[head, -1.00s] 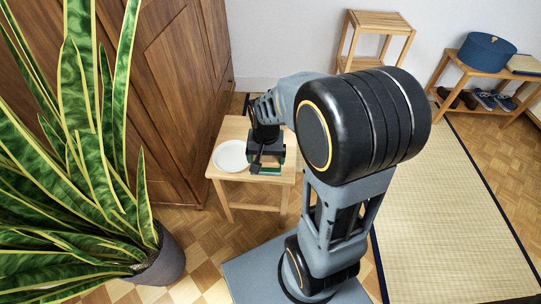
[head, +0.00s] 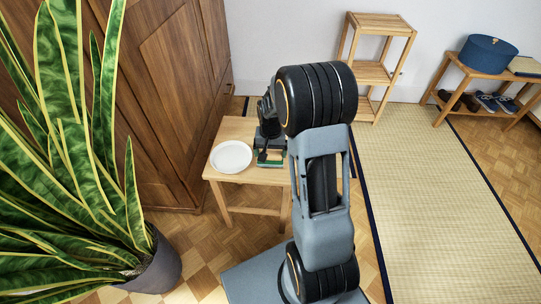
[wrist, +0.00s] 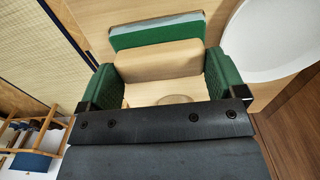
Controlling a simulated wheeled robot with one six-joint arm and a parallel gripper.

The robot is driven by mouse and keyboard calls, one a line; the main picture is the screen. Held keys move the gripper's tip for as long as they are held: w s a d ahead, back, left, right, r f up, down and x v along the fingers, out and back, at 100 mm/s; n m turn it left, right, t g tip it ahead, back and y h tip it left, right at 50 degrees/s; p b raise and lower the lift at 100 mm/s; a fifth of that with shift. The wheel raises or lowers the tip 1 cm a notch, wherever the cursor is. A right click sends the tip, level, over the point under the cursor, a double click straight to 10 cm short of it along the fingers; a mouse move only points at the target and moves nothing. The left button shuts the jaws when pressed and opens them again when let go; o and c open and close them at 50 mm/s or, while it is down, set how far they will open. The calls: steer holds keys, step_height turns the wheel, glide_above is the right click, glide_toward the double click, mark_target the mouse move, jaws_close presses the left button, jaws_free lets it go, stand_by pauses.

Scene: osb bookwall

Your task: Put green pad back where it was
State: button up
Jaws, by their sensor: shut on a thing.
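My gripper (wrist: 162,88) has green-lined fingers, shut on a pale, rounded block that appears to be part of the green pad. The green pad (wrist: 155,37) shows beyond this block in the wrist view as a green strip with a grey edge. In the head view my gripper (head: 269,158) is over the right part of a small wooden table (head: 240,130), and the green pad (head: 268,165) shows low at its tips. Whether the pad touches the tabletop I cannot tell. The gripper and arm hide part of it.
A white plate (head: 231,157) lies on the table, left of my gripper; it also shows in the wrist view (wrist: 270,35). A wardrobe (head: 165,90) stands left, a large plant (head: 80,170) in front. A wooden shelf (head: 375,70) stands behind. The mat (head: 430,190) is clear.

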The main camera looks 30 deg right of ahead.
mark_target(270, 153)
steer(key=shift+f, duration=0.9)
steer(key=o, duration=0.5)
steer(key=shift+o, duration=0.2)
steer(key=shift+r, duration=0.1)
step_height(270, 153, up, 11)
steer(key=p, duration=0.3)
steer(key=s+a+r+n+t, duration=0.1)
steer(key=s+a+r+n, duration=0.2)
steer(key=s, duration=0.5)
steer(key=s+a+r+n+t, duration=0.1)
steer(key=s+a+r+n, duration=0.1)
steer(key=s+a+r, duration=0.3)
steer(key=s+a, duration=0.1)
steer(key=s, duration=0.1)
steer(key=shift+s+n+t, duration=0.4)
steer(key=shift+r+p, duration=0.1)
steer(key=shift+p, duration=0.25)
